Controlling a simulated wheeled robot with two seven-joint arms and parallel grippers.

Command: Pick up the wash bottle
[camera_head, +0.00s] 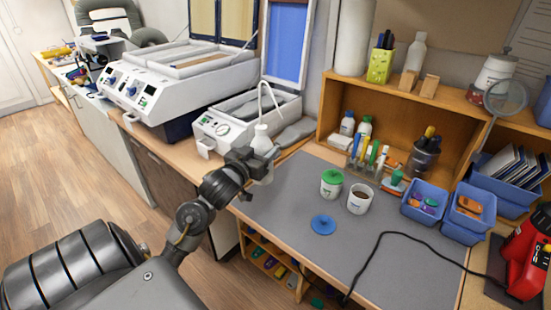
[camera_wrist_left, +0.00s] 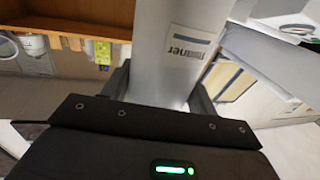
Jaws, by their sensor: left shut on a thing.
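The wash bottle (camera_head: 262,142) is white with a bent spout tube rising from its cap. It stands upright, or nearly so, at the left end of the grey mat, in front of the smaller forming machine. My left gripper (camera_head: 256,166) is shut on its body from the front left. In the left wrist view the bottle (camera_wrist_left: 172,75) fills the space between the two fingers (camera_wrist_left: 160,92), with a label reading "thinner" on it. Whether its base touches the mat is hard to tell. My right gripper is not in view.
The grey mat (camera_head: 290,205) holds a green-lidded jar (camera_head: 332,182), a cup (camera_head: 360,198) and a blue disc (camera_head: 323,224). A black cable (camera_head: 385,240) crosses it. Blue bins (camera_head: 425,200) and a red tool (camera_head: 526,255) stand right. The smaller machine (camera_head: 238,120) is close behind the bottle.

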